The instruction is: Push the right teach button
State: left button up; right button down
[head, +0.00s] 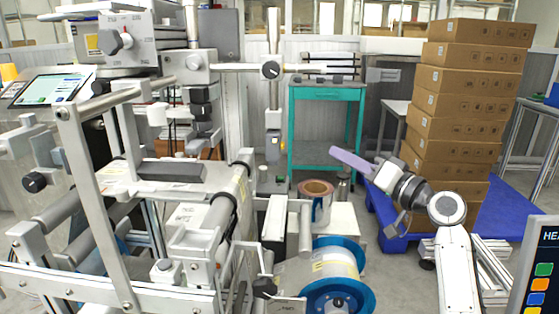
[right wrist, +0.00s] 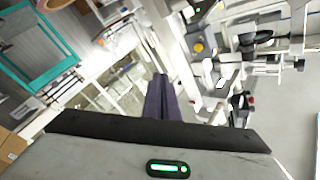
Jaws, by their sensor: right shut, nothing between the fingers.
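My right gripper (head: 335,153) reaches in from the right of the head view. Its purple fingers are shut with nothing between them and point left, apart from the machine. In the right wrist view the closed fingers (right wrist: 160,80) point up the picture. A small grey sensor unit (head: 273,145) with a green and yellow part hangs on a post left of the gripper. A yellow round spot (right wrist: 198,47) on a grey unit shows ahead and to the right in the right wrist view. Which part is the right teach button I cannot tell. My left gripper is not in view.
A blue-flanged reel (head: 345,302) and a copper-coloured roll (head: 316,188) sit below the gripper. A teal rack (head: 327,92) stands behind. Stacked cartons (head: 470,100) on a blue pallet (head: 515,203) stand at right. Machine rollers and rails fill the left. Free air lies between gripper and sensor post.

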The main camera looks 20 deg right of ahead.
aim_at(282, 146)
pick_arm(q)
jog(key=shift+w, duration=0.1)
pick_arm(e)
jog(key=shift+d+r, duration=0.15)
jog(key=shift+r, duration=0.55)
pick_arm(q)
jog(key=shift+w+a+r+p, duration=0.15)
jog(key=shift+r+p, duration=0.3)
jog(key=shift+p, duration=0.7)
pick_arm(e)
jog(key=w+a, duration=0.4)
jog(key=a, duration=0.4)
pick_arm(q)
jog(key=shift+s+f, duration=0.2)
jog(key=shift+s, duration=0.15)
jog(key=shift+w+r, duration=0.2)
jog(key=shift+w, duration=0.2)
